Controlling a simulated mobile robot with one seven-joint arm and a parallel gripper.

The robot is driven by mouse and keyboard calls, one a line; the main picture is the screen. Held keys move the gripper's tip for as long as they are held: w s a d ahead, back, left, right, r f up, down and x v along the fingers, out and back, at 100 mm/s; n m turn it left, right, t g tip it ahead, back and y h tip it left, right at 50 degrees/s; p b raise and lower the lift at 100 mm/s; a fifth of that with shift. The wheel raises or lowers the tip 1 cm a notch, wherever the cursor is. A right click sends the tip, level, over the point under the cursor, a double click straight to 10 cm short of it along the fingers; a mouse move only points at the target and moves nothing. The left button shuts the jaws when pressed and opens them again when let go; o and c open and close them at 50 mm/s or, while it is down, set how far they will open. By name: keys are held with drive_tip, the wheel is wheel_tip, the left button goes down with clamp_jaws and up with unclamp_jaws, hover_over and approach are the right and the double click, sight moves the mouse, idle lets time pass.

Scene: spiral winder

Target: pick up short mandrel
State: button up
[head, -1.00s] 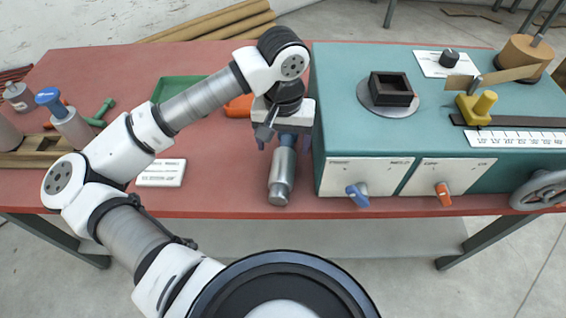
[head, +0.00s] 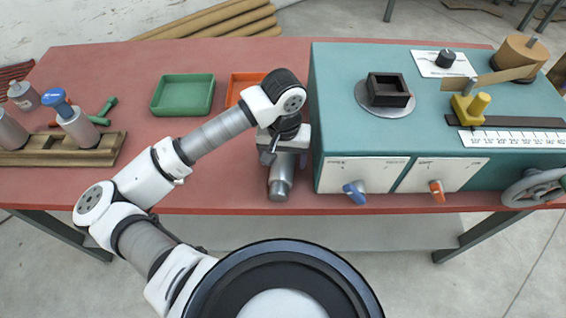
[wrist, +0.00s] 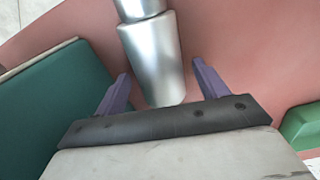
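A smooth silver cylindrical mandrel (head: 280,183) lies on the red table just left of the teal machine, its near end toward the front edge. It also shows in the wrist view (wrist: 154,60), with a narrower end section beyond the thick body. My gripper (head: 284,158) is low over its far part, pointing down. In the wrist view my gripper (wrist: 161,68) has its two purple fingers apart, one on each side of the mandrel's thick end, with a visible gap on both sides. The head view hides the mandrel's far end behind my gripper.
The teal winder (head: 340,120) stands close right of my gripper. A green tray (head: 183,95) and an orange tray (head: 240,84) lie behind my arm. A wooden rack (head: 105,150) with upright metal cylinders, one blue-topped (head: 75,125), is at left.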

sight(284, 157)
drive_tip(key=c, duration=1.3)
wheel_tip(284, 157, up, 20)
drive_tip(key=b, duration=0.3)
drive_tip(key=shift+b, duration=0.3)
